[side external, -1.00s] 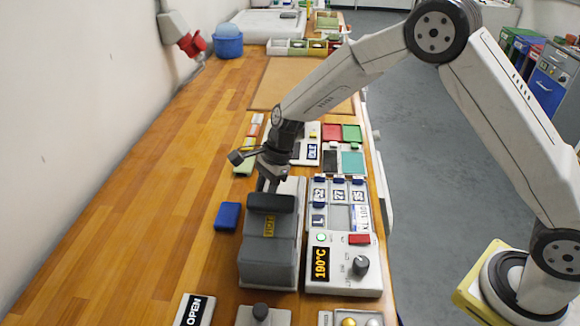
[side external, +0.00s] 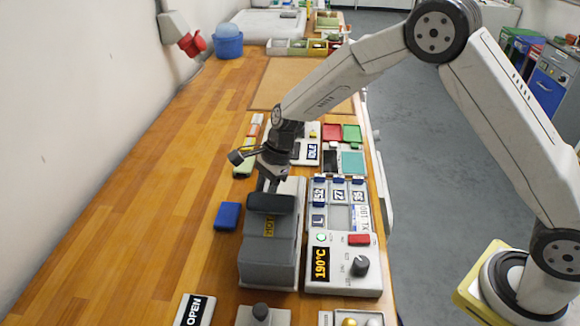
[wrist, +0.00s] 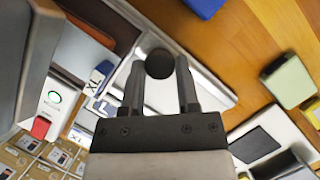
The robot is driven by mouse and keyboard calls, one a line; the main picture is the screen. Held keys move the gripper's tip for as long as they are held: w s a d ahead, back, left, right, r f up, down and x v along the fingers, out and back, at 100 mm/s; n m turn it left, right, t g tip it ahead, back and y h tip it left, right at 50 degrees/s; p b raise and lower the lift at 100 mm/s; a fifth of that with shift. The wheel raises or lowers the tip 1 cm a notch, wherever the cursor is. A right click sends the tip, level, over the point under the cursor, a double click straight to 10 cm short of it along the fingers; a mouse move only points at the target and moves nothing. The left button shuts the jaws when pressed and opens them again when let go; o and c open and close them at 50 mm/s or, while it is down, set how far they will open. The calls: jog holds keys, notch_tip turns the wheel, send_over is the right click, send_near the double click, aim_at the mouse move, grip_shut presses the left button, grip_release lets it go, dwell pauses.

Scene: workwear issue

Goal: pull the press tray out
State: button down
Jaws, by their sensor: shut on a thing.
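The press (side external: 268,255) is a grey housing with a black block on top and a HOT label. The press tray (wrist: 212,92) is a pale, flat piece in the wrist view, with a dark round knob (wrist: 159,63). My gripper (wrist: 159,82) has its fingers on either side of this knob and is shut on it. In the side view, my gripper (side external: 268,182) reaches down just behind the black block. The block and housing hide most of the tray there.
A control panel (side external: 342,282) reading 190°C, with a red button and dial, stands right of the press. A blue block (side external: 227,216) lies to its left. An OPEN sign (side external: 194,310) is in front. The wooden bench at left is clear.

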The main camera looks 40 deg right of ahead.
jog(key=w+d, duration=0.8)
jog(key=shift+w+d, duration=0.3)
jog(key=shift+w, duration=0.05)
jog(key=c, duration=0.6)
grip_release()
jog(key=shift+r, duration=0.15)
jog(key=shift+v, duration=3.85)
jog(key=shift+s, duration=0.15)
jog(key=s+d+n+t+h, duration=0.1)
jog(key=s+n, duration=0.5)
jog(key=s, duration=0.4)
jog(key=s+d+f+n+h, duration=0.1)
jog(key=s+n+h, duration=0.1)
jog(key=s+n, duration=0.4)
jog(key=s+d+n+t+h, duration=0.1)
jog(key=s+n, duration=0.5)
jog(key=s, duration=0.7)
jog(key=shift+s+f+t, duration=0.2)
jog(key=shift+s+t, duration=0.1)
